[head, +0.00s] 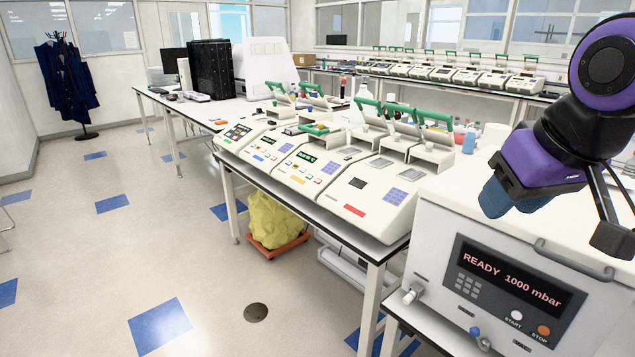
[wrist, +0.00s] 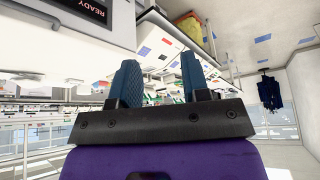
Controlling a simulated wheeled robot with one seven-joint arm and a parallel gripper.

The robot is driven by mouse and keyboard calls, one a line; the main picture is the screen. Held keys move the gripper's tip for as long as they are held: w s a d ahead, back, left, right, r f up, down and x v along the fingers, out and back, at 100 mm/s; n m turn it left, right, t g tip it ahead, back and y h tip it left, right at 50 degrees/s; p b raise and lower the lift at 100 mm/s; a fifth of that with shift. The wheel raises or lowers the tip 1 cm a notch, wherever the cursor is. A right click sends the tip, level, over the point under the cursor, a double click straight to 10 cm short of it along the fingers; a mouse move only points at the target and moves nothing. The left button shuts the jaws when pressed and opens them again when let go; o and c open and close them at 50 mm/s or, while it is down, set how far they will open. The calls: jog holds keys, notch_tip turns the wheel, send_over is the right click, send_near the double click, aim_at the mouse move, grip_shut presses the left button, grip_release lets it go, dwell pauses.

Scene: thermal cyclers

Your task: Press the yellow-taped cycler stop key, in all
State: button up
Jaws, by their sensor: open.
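A row of cream cyclers stands on the near bench. The closest cycler (head: 385,212) has a red patch and blue pads. The one to its left (head: 318,183) has a dark display and several coloured keys. Two more cyclers (head: 270,160) and (head: 226,142) continue the row to the left, with coloured keys. Yellow tape is too small to make out, so I cannot tell which cycler bears it or which key is stop. My gripper (head: 508,197) has blue fingers and is right of the cyclers, above the vacuum oven, touching nothing. Its fingers are apart and empty in the wrist view (wrist: 161,82).
The oven (head: 440,222), reading READY 1000 mbar, stands at the front right. A yellow bag (head: 274,222) sits on a red dolly under the bench. More cyclers (head: 440,75) line the back bench. The floor at left is clear around a coat stand (head: 70,90).

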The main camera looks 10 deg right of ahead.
grip_shut()
dwell(1.7)
